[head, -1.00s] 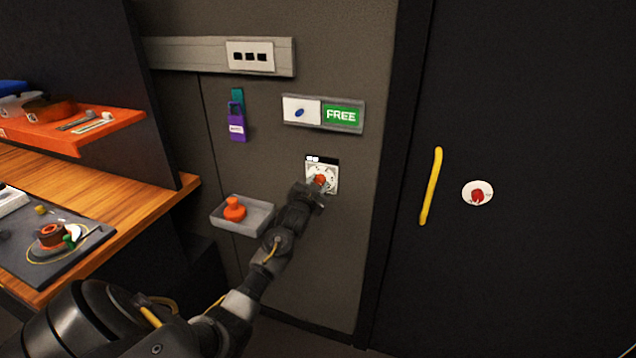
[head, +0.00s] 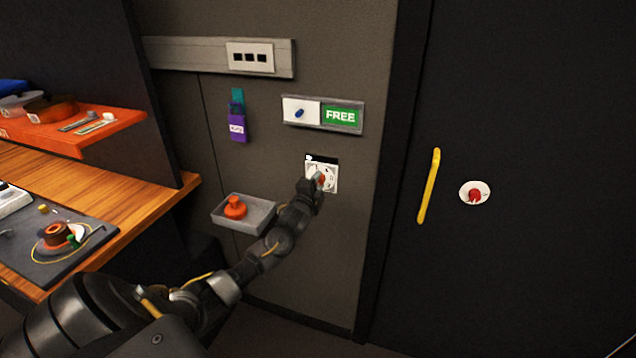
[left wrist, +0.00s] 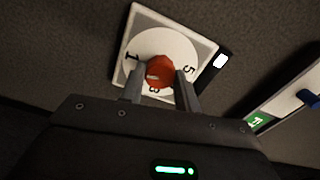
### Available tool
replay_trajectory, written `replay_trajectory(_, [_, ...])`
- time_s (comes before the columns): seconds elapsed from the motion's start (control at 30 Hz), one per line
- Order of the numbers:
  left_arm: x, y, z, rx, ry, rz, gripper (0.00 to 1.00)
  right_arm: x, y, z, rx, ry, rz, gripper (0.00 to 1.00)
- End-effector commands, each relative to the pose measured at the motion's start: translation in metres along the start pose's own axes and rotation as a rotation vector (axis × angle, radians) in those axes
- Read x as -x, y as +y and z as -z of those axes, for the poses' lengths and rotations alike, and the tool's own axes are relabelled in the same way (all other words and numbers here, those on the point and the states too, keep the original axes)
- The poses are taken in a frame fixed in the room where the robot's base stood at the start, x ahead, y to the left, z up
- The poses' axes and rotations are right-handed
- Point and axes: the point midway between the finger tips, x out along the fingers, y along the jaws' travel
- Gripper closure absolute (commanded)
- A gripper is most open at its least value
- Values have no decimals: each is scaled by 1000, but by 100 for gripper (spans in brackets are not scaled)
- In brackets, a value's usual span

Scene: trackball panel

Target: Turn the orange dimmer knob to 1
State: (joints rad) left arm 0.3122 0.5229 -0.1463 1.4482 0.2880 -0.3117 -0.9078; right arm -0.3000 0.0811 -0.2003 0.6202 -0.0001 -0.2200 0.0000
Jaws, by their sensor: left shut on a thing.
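The orange-red dimmer knob (left wrist: 158,71) sits at the middle of a round white dial on a square plate (left wrist: 143,22). It also shows in the head view (head: 321,178), partly hidden by my gripper. The digits 1, 3 and 5 show on the dial in the left wrist view. A pale mark is on the knob's face, on the side between 1 and 3; its exact heading is hard to read. My left gripper (left wrist: 160,88) is shut on the knob, one finger on each side. It also shows in the head view (head: 314,186). My right gripper is not in view.
A black strip with one small white light (left wrist: 222,60) borders the plate. A sign reading FREE (head: 342,115) with a blue knob is above. A grey tray (head: 262,213) with an orange object is lower left. A dark door with a yellow handle (head: 429,187) is right.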

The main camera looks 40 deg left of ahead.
Motion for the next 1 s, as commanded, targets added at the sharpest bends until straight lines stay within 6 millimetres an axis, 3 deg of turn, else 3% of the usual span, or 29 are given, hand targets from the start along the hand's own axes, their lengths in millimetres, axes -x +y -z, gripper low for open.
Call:
replay_trajectory(0.4, [0, 0, 1, -182, 2, 0, 91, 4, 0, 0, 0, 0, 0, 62])
replay_trajectory(0.97, [0, 0, 1, -205, 1, 0, 91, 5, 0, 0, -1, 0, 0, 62])
replay_trajectory(1.0, [0, 0, 1, -205, 1, 1, 63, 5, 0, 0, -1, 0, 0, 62])
